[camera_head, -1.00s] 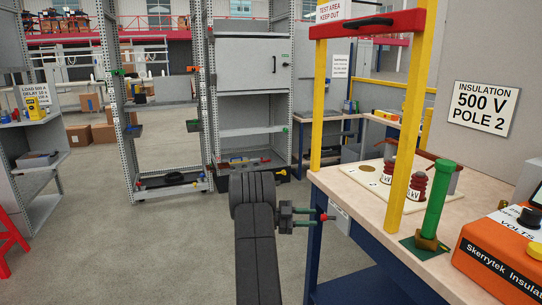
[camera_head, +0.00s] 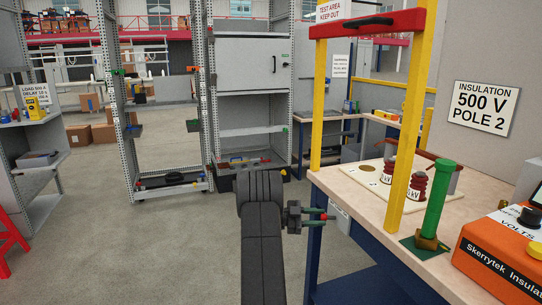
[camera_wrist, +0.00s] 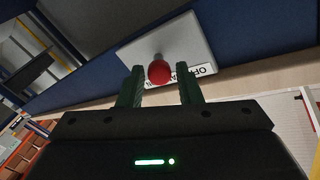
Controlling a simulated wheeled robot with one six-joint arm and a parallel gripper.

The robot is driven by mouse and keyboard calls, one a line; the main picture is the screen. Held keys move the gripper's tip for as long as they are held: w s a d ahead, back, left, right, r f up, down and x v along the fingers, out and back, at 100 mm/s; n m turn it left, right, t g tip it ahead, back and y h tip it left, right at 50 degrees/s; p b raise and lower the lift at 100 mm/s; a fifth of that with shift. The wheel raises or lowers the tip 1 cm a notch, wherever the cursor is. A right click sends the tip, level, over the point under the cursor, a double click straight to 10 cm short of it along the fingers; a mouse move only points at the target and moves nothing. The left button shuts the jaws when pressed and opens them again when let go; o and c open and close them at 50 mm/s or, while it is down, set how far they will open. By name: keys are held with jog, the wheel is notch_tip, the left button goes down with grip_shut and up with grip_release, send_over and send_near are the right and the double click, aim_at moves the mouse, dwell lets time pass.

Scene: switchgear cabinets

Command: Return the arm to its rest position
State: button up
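My gripper (camera_head: 318,216) is in front of the left end of the workbench (camera_head: 345,185), below its top. In the wrist view, its two dark green fingers (camera_wrist: 159,82) stand apart with a gap between them. The gripper is open and holds nothing that I can see. A red round knob (camera_wrist: 159,72) on a grey plate (camera_wrist: 190,42) shows between and beyond the fingertips. My dark arm (camera_head: 262,240) reaches up from the bottom of the head view, bent at its top. I cannot tell the exact distance from fingertips to knob.
The workbench carries a red and yellow frame (camera_head: 367,27), red-brown insulators (camera_head: 416,182), a green cylinder (camera_head: 436,195) and an orange tester (camera_head: 500,250). Open metal cabinets (camera_head: 253,85) stand behind. A grey shelf (camera_head: 40,175) is at left. The floor (camera_head: 150,245) between is clear.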

jog(key=shift+d, duration=1.05)
jog(key=shift+s+d, duration=0.1)
jog(key=shift+d, duration=0.1)
jog(key=shift+s+a+n+t, duration=0.1)
jog(key=shift+s+n+t, duration=0.15)
jog(key=shift+n+t, duration=0.5)
jog(key=shift+t, duration=0.35)
